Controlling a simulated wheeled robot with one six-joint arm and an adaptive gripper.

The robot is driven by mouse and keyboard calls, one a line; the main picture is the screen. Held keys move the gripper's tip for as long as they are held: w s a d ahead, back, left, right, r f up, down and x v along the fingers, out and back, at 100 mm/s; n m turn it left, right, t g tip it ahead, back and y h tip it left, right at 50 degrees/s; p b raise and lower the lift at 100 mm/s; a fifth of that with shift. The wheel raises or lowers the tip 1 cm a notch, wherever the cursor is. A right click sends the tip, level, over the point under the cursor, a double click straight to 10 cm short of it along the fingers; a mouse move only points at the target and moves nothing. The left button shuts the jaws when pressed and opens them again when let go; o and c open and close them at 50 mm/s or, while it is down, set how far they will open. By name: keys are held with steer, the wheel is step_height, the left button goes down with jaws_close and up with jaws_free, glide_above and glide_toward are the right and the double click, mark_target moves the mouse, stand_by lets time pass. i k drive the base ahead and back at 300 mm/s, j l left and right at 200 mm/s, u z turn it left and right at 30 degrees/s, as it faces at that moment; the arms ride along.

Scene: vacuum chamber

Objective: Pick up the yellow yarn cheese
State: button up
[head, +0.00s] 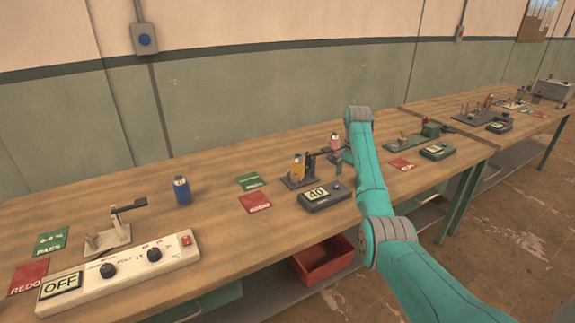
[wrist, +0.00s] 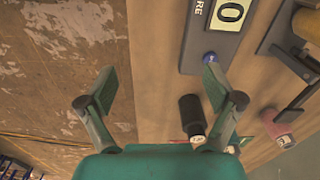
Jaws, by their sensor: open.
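The yellow yarn cheese (head: 298,169) stands upright on a small dark stand at the middle of the bench in the head view. In the wrist view a yellow part of it (wrist: 308,22) shows at the top right edge, cut off by the frame. My gripper (wrist: 160,85) is open, with nothing between its fingertips, and the yellow cheese lies outside them to the right. In the head view my gripper is mostly hidden by my own arm.
A dark cylinder (wrist: 193,117) is close beside the right finger. A pink cheese (head: 334,141) stands behind the stand; it also shows in the wrist view (wrist: 278,126). A "40" display box (head: 325,195) is in front. A blue cheese (head: 181,190) stands left, with bare bench around it.

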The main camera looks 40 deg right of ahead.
mark_target(297, 164)
steer(key=i, duration=0.9)
steer(key=i+l, duration=0.1)
steer(key=l, duration=0.2)
